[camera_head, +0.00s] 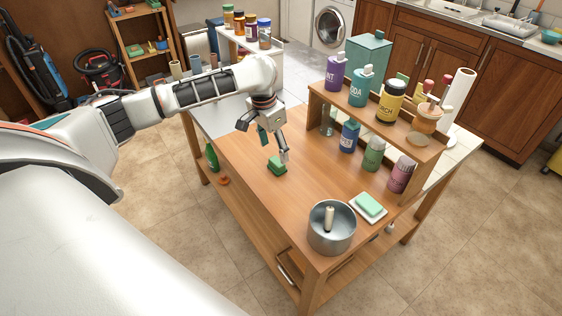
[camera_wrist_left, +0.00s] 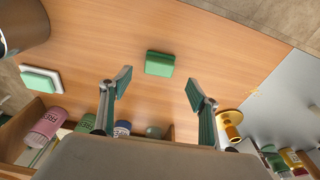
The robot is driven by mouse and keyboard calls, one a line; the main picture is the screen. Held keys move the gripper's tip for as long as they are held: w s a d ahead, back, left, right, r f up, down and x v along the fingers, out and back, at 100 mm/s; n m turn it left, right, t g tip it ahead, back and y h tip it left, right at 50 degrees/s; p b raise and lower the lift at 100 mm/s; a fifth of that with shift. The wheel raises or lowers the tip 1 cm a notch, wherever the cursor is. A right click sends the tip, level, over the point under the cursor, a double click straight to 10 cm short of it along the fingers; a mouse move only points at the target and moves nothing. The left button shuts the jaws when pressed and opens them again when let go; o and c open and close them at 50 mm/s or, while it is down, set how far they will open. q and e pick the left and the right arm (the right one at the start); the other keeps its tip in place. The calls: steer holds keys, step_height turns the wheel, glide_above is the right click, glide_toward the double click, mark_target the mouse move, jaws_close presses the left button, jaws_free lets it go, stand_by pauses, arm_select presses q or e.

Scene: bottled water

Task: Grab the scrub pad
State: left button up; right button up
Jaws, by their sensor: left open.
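A dark green scrub pad (camera_head: 277,166) lies flat on the wooden table (camera_head: 240,150), near its left side. In the left wrist view the scrub pad (camera_wrist_left: 160,63) lies beyond the fingertips, roughly centred between them and clear of both. My left gripper (camera_head: 264,141) hangs over the table just above the pad. In the wrist view its fingers (camera_wrist_left: 158,90) are spread wide with nothing between them. In the head view one finger partly overlaps the pad's edge; the exact height gap is hard to tell. My right gripper is not in view.
A lighter green block on a white dish (camera_head: 379,211) and a metal pot (camera_head: 331,240) stand at the table's near right. A wooden shelf (camera_head: 419,148) with several bottles runs along the right side. The tabletop around the pad is clear.

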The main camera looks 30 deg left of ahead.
mark_target(277, 161)
arm_select(q)
steer(key=shift+f, duration=0.9)
steer(key=shift+d+f, duration=0.1)
steer(key=shift+f, duration=0.25)
steer(key=f, duration=0.1)
steer(key=f+b, duration=0.1)
steer(key=f, duration=0.1)
steer(key=shift+w+d+f+b, duration=0.15)
steer(key=shift+w+f+b, duration=0.15)
steer(key=shift+w, duration=0.05)
steer(key=shift+w+f, duration=0.15)
steer(key=shift+f, duration=0.15)
steer(key=shift+r, duration=0.1)
steer(key=c, duration=0.8)
steer(key=shift+c, duration=1.1)
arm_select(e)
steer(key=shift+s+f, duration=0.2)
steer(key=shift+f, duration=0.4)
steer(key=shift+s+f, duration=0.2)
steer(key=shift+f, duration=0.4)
